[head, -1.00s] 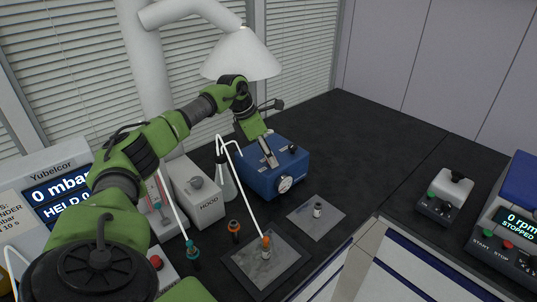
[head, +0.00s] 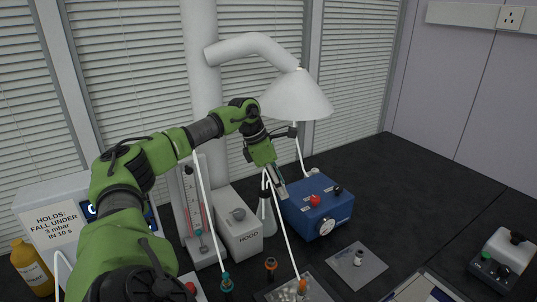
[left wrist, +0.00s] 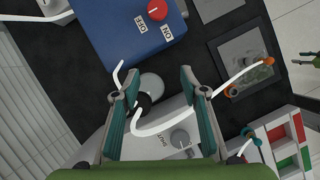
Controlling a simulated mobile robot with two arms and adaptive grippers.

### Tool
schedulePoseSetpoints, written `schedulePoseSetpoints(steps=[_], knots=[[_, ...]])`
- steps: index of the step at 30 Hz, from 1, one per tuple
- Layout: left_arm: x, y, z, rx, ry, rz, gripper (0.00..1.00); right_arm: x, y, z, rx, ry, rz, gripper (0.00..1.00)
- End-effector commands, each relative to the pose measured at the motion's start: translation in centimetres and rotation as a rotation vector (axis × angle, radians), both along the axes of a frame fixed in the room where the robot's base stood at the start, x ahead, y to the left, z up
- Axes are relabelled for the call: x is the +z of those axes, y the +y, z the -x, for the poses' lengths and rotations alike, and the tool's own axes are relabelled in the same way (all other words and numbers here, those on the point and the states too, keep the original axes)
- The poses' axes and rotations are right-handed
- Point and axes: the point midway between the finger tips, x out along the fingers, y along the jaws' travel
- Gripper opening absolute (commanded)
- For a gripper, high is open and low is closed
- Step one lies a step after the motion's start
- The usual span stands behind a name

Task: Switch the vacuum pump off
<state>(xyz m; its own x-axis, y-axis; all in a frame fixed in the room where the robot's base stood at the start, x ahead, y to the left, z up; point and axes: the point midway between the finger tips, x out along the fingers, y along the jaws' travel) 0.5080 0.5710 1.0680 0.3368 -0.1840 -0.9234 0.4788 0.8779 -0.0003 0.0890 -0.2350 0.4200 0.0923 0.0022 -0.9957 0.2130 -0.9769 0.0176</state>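The vacuum pump is a blue box (head: 318,212) on the dark bench, with a round gauge on its front. On its top is a red knob (head: 314,200); it also shows at the top of the left wrist view (left wrist: 158,10), with OFF and ON labels beside it. Which label its mark points to is not clear. My left gripper (head: 281,190) is at the pump's left edge, clear of the knob. In the left wrist view its two fingers (left wrist: 160,92) are apart, with nothing gripped. A small green and dark shape at that view's right edge looks like my right gripper (left wrist: 303,61).
A flask (head: 267,215) with white tubing stands between the pump and the grey HOOD box (head: 238,225). A white lamp-shaped hood (head: 297,97) hangs above. A grey mat (head: 357,270) with a small vial lies in front.

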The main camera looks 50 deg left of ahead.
Motion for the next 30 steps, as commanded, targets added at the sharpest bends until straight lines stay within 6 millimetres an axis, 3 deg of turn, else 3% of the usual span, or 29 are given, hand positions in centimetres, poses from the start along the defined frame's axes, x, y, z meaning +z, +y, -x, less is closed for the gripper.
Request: schedulePoseSetpoints(steps=[3,9,30], knots=[[-0.1,1.0,1.7,0.001,0.004,-0.003,0.4,0.0,0.0,0.0,0.0,0.0,0.0,0.4],[0.0,1.6,3.0,-0.001,0.001,-0.001,0.4,0.0,0.0,0.0,0.0,0.0,0.0,0.4],[0.0,1.6,3.1,-0.001,-0.001,0.001,0.4,0.0,0.1,0.0,0.0,0.0,-0.001,0.4]])
